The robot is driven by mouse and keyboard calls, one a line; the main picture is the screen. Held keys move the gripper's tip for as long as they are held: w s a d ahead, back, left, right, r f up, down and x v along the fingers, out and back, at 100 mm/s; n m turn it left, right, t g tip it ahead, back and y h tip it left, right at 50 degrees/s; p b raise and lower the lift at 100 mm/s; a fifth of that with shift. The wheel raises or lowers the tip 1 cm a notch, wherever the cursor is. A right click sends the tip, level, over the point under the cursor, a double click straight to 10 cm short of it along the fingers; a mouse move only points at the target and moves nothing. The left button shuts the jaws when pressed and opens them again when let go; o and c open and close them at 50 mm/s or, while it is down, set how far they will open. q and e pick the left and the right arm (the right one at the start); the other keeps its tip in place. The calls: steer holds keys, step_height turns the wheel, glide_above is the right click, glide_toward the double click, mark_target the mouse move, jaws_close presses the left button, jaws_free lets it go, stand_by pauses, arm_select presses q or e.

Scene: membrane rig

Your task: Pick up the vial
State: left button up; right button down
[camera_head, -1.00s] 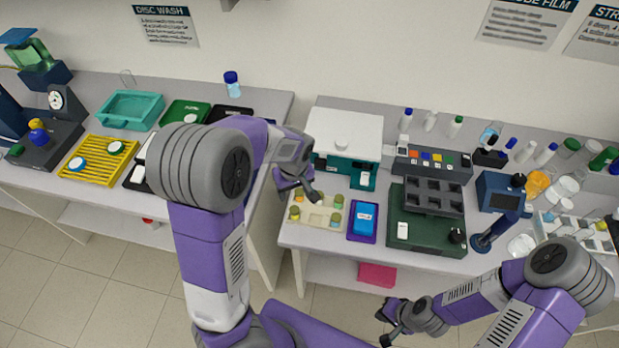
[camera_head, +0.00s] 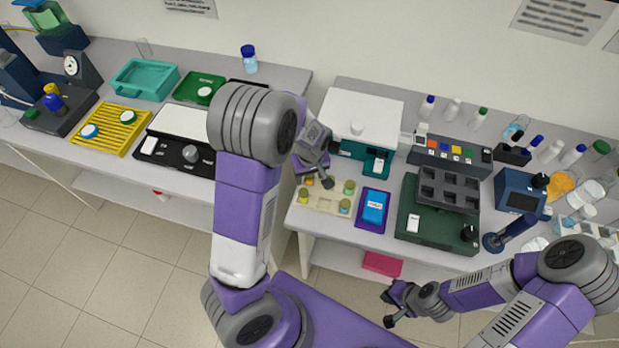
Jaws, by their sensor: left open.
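Several small vials with yellow-green or amber caps stand in a cream tray (camera_head: 324,201) on the right-hand bench. One vial (camera_head: 303,196) is at the tray's front left, one (camera_head: 345,206) at its front right with a bluish body, and one (camera_head: 349,187) at its back right. An amber-capped one (camera_head: 310,181) is partly hidden by my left gripper (camera_head: 313,181). That gripper is open above the back left of the tray, its fingers apart. I cannot tell whether it touches a vial. My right gripper (camera_head: 387,308) is open and empty in front of the bench, low down.
A blue box on a purple mat (camera_head: 373,222) lies right of the tray. A white-topped teal machine (camera_head: 361,122) stands behind it. A green block station (camera_head: 437,225) is further right. A gap separates the two benches.

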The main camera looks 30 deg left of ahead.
arm_select(q)
steer(key=shift+c, duration=0.2)
steer(key=c, duration=0.9)
